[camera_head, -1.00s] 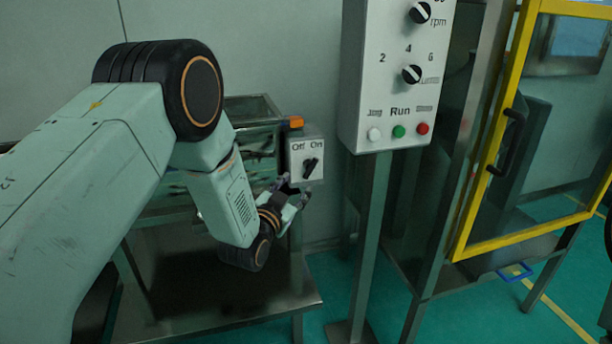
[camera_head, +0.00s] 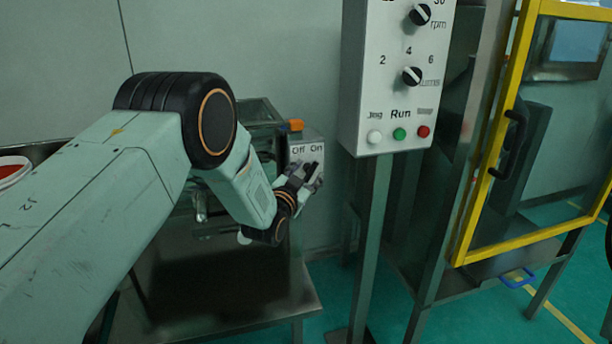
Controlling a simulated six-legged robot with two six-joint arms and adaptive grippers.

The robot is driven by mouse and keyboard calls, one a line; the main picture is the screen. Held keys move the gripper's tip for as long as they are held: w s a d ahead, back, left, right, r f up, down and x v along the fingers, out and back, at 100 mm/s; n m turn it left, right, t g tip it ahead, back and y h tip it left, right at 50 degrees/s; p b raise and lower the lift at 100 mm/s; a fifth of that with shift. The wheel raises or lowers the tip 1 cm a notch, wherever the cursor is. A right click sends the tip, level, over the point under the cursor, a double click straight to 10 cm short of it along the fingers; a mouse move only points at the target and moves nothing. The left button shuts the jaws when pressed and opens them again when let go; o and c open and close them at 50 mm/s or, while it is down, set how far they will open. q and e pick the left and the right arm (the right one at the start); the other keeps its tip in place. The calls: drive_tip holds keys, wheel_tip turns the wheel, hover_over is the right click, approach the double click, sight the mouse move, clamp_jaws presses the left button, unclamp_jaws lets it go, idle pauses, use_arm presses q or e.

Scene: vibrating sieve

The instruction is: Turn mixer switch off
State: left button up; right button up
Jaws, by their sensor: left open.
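The mixer switch box (camera_head: 307,142) is a small grey panel marked Off and On, left of the tall control panel. Its dark knob (camera_head: 311,168) is largely covered by my left gripper (camera_head: 312,176). The gripper is open, with its fingers right at the knob, one on either side as far as I can see. I cannot tell whether they touch it. The knob's pointing direction is hidden now. My right gripper is not in view.
A white control panel (camera_head: 391,138) with knobs and Jog and Run buttons stands on a post to the right. A yellow-framed door (camera_head: 487,150) is further right. A metal table (camera_head: 215,312) lies below my left arm. A red-and-white container (camera_head: 12,170) shows at the left edge.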

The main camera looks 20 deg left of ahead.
use_arm(q)
drive_tip(key=shift+c, duration=0.2)
clamp_jaws()
idle(0.4)
drive_tip(key=shift+f+n+t+b, duration=0.3)
drive_tip(key=shift+n+t+b, duration=0.25)
drive_tip(key=shift+b, duration=0.4)
drive_tip(key=n+t+y+b, duration=0.1)
drive_tip(key=n+b, duration=0.1)
drive_tip(key=n+t+y+b, duration=0.1)
drive_tip(key=n+b, duration=0.2)
drive_tip(key=f+n+t+y+b, duration=0.1)
drive_tip(key=n+t+b, duration=0.1)
drive_tip(key=n+b, duration=0.1)
drive_tip(key=shift+d+f+n+y, duration=0.1)
drive_tip(key=shift+n+y, duration=0.15)
drive_tip(key=shift+y, duration=0.05)
drive_tip(key=shift+w+d+n+t+y+b, duration=0.1)
drive_tip(key=shift+n+t+y+b, duration=0.25)
drive_tip(key=shift+n+y+b, duration=1.55)
drive_tip(key=shift+n+p, duration=0.4)
drive_tip(key=shift+n, duration=0.1)
